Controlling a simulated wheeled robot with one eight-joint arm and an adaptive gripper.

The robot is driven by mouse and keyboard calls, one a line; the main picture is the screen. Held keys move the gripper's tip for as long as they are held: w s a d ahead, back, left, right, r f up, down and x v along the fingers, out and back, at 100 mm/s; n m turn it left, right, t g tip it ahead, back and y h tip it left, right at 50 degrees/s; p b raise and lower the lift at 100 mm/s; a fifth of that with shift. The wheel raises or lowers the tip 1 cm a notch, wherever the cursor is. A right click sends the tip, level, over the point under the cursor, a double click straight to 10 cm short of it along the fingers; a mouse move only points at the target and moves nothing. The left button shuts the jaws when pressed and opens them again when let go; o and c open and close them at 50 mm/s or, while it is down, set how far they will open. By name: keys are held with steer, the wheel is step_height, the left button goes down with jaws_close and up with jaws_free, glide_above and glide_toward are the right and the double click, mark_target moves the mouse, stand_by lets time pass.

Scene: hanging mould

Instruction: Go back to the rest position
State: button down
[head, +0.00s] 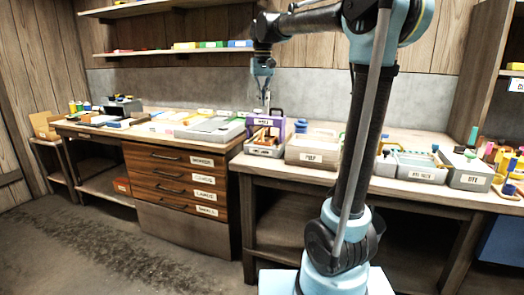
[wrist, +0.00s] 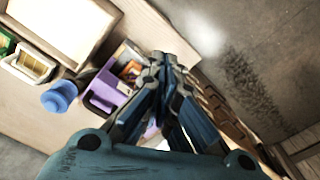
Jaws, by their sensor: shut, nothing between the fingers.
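My gripper (head: 264,97) hangs from my raised arm above the workbench in the head view, pointing down. It is shut and empty. In the wrist view my gripper (wrist: 165,65) shows close up, with its fingers together. Below it in the head view a purple holder (head: 277,128) stands at the back of a small labelled bin (head: 264,150) with items in it. The purple holder also shows in the wrist view (wrist: 101,91), just left of the fingers. My fingers partly cover that area. No hanging mould can be made out clearly.
A beige labelled box (head: 312,153) stands right of the bin, with a blue round item (head: 300,126) behind it. Grey trays (head: 210,128) lie to the left. A labelled grey bin (head: 466,172) stands at the right. Shelves (head: 180,50) run along the wall. Floor at left is clear.

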steer(key=s+d+f, duration=0.6)
steer(key=s+f, duration=0.4)
steer(key=s+d+f+m+t, duration=0.1)
steer(key=s+d+f, duration=0.5)
steer(key=s+f, duration=0.4)
steer(key=s+d+f+t, duration=0.1)
steer(key=s+d+f, duration=0.6)
steer(key=s+f, duration=0.3)
step_height(320, 180, down, 2)
steer(key=shift+f+m, duration=0.1)
steer(key=shift+m, duration=0.2)
steer(key=shift+d, duration=0.1)
steer(key=shift+w+f, duration=0.15)
steer(key=shift+w, duration=0.25)
